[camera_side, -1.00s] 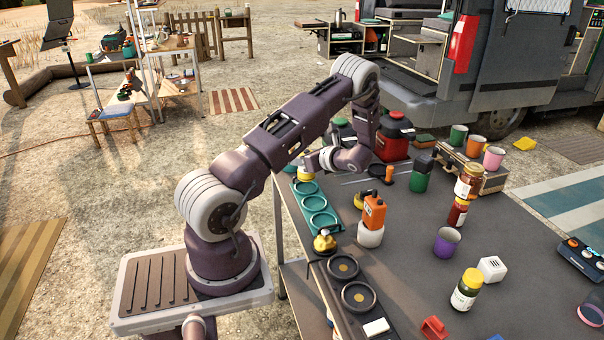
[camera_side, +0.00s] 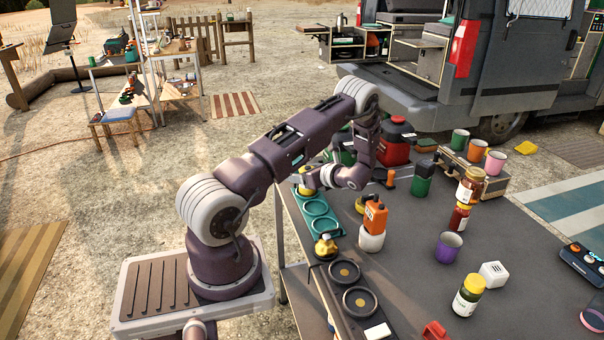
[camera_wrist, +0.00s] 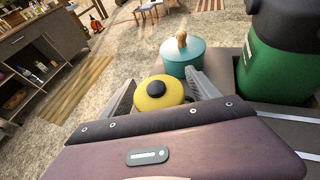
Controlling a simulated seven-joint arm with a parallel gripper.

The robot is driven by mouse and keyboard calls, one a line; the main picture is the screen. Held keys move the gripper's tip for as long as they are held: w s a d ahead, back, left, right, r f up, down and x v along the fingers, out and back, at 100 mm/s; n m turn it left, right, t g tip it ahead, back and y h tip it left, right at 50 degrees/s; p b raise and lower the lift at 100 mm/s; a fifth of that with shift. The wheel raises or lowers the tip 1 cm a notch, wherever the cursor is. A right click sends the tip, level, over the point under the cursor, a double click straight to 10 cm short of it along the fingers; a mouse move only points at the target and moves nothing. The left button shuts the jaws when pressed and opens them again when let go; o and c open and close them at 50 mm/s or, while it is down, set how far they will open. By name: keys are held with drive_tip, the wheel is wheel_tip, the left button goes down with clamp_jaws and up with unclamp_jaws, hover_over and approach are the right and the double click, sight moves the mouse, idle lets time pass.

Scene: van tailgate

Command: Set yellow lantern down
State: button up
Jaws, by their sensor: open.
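The yellow lantern (camera_wrist: 160,94), round with a black knob on top, shows between my gripper's fingers in the wrist view. In the side view the yellow lantern (camera_side: 306,190) is at the far ring of the teal tray (camera_side: 334,232), partly hidden by my gripper (camera_side: 309,180). It looks upright and seems to rest in that ring, though its base is hidden. My gripper (camera_wrist: 162,92) is open, with one finger on each side of the lantern. The tray's nearer two rings look empty.
Another yellow item (camera_side: 326,246) stands at the tray's near end. A teal lidded pot (camera_wrist: 184,54) and a large green container (camera_wrist: 276,66) are close to my gripper. An orange canister (camera_side: 375,216) on a white base stands right of the tray.

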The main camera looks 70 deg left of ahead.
drive_tip(key=v, duration=0.7)
drive_tip(key=shift+w+d+r, duration=0.1)
drive_tip(key=shift+d+r, duration=0.05)
drive_tip(key=shift+d, duration=0.05)
drive_tip(key=s+d+r+n+t+h, duration=0.2)
drive_tip(key=d+r+n+h, duration=0.15)
drive_tip(key=d+r, duration=0.6)
drive_tip(key=s+d+r+n+t+h, duration=0.1)
drive_tip(key=d+r+n+t+h, duration=0.15)
drive_tip(key=d+r+n, duration=0.5)
drive_tip(key=s+d+r+t+h, duration=0.2)
drive_tip(key=s+d, duration=0.1)
drive_tip(key=d, duration=0.4)
drive_tip(key=s+d+r+n+t+h, duration=0.1)
drive_tip(key=s+d+r+t+h, duration=0.1)
drive_tip(key=s+d, duration=0.2)
drive_tip(key=s+d+r+n+t+h, duration=0.1)
drive_tip(key=s+d, duration=0.3)
drive_tip(key=d, duration=0.6)
drive_tip(key=shift+d+r+t+h, duration=0.3)
drive_tip(key=shift+r+t+h, duration=0.35)
drive_tip(key=shift+r, duration=0.25)
